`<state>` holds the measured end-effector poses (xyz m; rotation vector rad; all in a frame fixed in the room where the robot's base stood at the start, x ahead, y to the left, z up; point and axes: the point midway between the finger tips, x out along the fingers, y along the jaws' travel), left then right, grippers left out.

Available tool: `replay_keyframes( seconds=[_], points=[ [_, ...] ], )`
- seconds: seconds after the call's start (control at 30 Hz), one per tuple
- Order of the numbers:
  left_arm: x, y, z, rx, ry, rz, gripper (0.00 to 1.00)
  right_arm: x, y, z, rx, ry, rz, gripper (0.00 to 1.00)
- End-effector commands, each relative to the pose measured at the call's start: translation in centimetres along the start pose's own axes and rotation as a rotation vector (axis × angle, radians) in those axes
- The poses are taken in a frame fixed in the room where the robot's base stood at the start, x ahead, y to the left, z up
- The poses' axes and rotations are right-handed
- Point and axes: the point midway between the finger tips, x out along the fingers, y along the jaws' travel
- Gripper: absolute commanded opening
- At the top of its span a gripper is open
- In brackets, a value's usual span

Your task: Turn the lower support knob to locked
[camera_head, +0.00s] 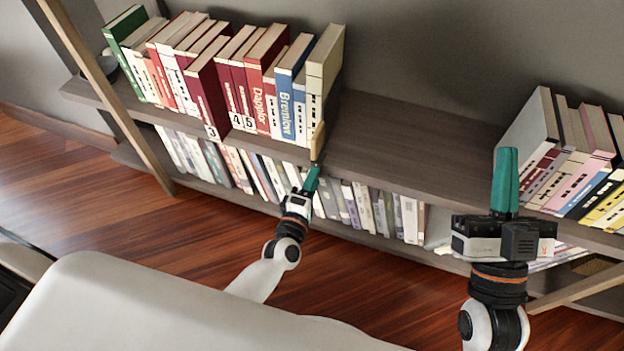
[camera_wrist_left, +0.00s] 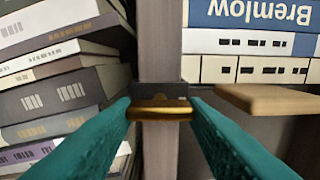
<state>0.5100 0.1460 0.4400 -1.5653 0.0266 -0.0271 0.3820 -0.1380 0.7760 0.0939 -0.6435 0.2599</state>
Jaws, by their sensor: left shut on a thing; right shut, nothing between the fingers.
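A brass knob (camera_wrist_left: 160,110), a flat bar on a dark plate, sits on the front edge of the shelf board (camera_wrist_left: 158,45) in the left wrist view. It lies crosswise to the board's long edge. My left gripper (camera_head: 312,178) is at this edge in the head view, and its green fingertips (camera_wrist_left: 160,112) are shut on the knob from both sides. The knob is hidden behind the fingers in the head view. No locked marking can be read. My right gripper (camera_head: 506,180) is shut and empty, pointing up before the right-hand books.
A tan wooden piece (camera_head: 318,141) stands out at the shelf edge close to my left fingertips; it also shows in the left wrist view (camera_wrist_left: 268,99). Upright books (camera_head: 268,85) fill the upper left. The upper shelf's middle (camera_head: 410,145) is bare. Books also fill the lower shelf.

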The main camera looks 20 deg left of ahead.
Motion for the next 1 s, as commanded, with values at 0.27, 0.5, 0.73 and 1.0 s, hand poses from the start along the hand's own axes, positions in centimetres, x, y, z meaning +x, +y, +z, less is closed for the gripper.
replay_keyframes(
  seconds=[0.27, 0.5, 0.73, 1.0],
  points=[
    [-0.04, 0.1, 0.0, 0.013, 0.0, 0.002, 0.17, -0.02, -0.04, -0.33, -0.001, 0.02, -0.001, 0.0],
    [-0.04, 0.11, 0.0, 0.013, 0.0, 0.002, 0.48, -0.02, -0.04, -0.32, -0.001, 0.02, -0.001, 0.0],
    [-0.02, 0.07, 0.0, 0.011, 0.0, 0.001, 0.62, -0.03, -0.04, -0.33, -0.001, 0.019, -0.001, 0.0],
    [-0.86, 0.01, 0.03, 0.012, 0.0, 0.002, 0.62, 0.08, -0.1, -0.76, -0.002, 0.058, -0.002, 0.0]
  ],
)
